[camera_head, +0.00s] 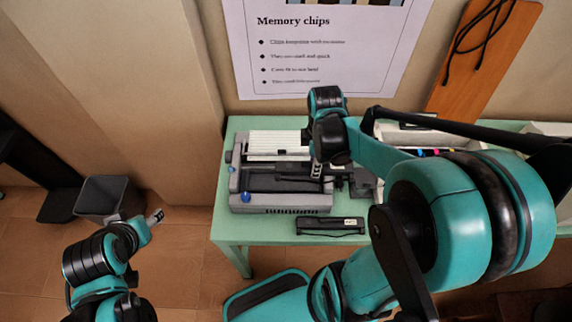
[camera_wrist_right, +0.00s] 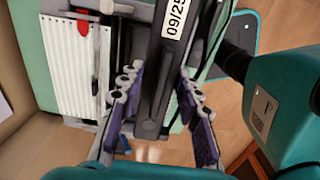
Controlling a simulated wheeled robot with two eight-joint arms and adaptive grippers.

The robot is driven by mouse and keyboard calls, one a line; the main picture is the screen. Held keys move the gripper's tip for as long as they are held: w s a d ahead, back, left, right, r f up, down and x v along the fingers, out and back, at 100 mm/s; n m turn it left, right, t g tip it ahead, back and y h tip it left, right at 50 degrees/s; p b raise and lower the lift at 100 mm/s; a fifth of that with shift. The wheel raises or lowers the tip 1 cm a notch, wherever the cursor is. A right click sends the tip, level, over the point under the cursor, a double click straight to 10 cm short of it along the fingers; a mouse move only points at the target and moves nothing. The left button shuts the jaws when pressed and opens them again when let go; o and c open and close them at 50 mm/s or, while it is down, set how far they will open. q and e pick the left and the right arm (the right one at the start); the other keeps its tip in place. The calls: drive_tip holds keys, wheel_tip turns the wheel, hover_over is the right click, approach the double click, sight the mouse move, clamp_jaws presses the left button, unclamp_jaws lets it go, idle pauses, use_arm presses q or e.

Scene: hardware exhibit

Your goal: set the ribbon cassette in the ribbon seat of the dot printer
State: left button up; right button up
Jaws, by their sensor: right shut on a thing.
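The dot printer (camera_head: 285,208) is grey with blue knobs and sits on the green table, white ribbed paper area at its back. My right gripper (camera_head: 321,171) is over the printer's right half. In the right wrist view my right gripper (camera_wrist_right: 163,76) is shut on the ribbon cassette (camera_wrist_right: 160,95), a long dark grey bar with a white "09/25" label. The cassette is above the printer; I cannot tell whether it touches it. The ribbon seat is mostly hidden by the gripper and cassette. My left gripper (camera_head: 155,217) is away to the left, over the floor, its jaws unclear.
A slim black object (camera_head: 330,226) lies on the green table (camera_head: 228,222) in front of the printer. White trays (camera_head: 412,137) with coloured items stand at the back right, partly behind my arm. A dark bin (camera_head: 104,198) stands on the floor at left. A poster hangs behind.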

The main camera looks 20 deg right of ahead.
drive_tip(key=w+a+f+b, duration=0.1)
drive_tip(key=w+a+f, duration=0.1)
drive_tip(key=f, duration=0.1)
drive_tip(key=w+a+f+b, duration=0.1)
drive_tip(key=w+a+f, duration=0.1)
drive_tip(key=w+f, duration=0.1)
drive_tip(key=w+a+f+b, duration=0.2)
drive_tip(key=w+f, duration=0.1)
drive_tip(key=f, duration=0.1)
drive_tip(key=shift+w+a+f, duration=0.15)
drive_tip(key=shift+a+f, duration=0.05)
drive_tip(key=shift+f, duration=0.05)
drive_tip(key=shift+f+b, duration=0.6)
drive_tip(key=shift+b, duration=0.1)
drive_tip(key=o, duration=1.2)
drive_tip(key=shift+r, duration=0.1)
